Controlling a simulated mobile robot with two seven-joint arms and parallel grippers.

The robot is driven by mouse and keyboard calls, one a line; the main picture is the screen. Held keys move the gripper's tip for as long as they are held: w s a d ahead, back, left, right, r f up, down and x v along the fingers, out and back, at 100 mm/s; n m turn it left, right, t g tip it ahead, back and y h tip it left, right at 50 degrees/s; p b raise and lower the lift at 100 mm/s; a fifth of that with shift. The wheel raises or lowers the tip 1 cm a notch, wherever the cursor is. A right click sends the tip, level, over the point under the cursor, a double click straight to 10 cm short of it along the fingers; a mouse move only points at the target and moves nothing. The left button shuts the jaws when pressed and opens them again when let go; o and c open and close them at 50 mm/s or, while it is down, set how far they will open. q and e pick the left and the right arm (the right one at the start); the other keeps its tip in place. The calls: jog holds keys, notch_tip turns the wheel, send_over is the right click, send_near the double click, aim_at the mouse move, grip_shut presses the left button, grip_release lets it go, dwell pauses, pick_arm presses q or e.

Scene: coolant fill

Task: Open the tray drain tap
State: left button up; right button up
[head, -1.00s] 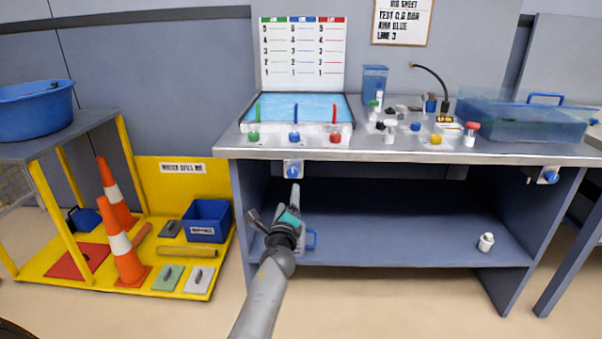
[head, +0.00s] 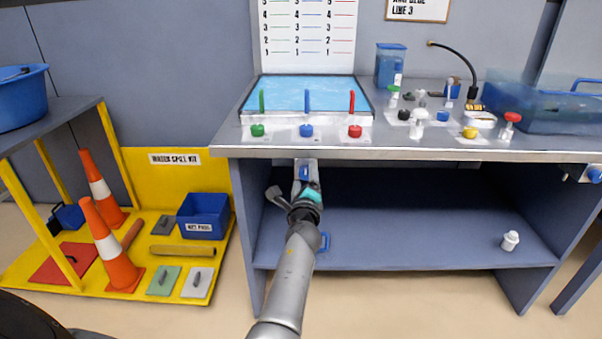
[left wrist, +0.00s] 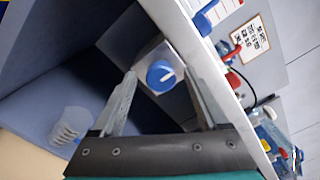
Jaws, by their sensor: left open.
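The tap is a blue round knob with a white mark on a pale plate, under the bench's front edge at left. The knob shows clearly in the left wrist view (left wrist: 160,76) between my finger tips. In the head view it is mostly hidden by my left gripper (head: 306,180), which is open and in front of it. The fingers reach to either side of the knob; I cannot tell whether they touch it. The blue tray (head: 285,94) with three coloured upright sticks is on the bench top above. My right gripper is not in view.
A second blue tap (head: 594,174) is under the bench edge at far right. The bench (head: 400,153) has a lower shelf with a white container (head: 510,240). A yellow spill station (head: 150,255) with orange cones stands at left. The floor in front is clear.

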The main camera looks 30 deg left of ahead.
pick_arm(q)
jog(key=shift+r, duration=0.1)
jog(key=shift+c, duration=0.2)
grip_shut()
dwell(0.5)
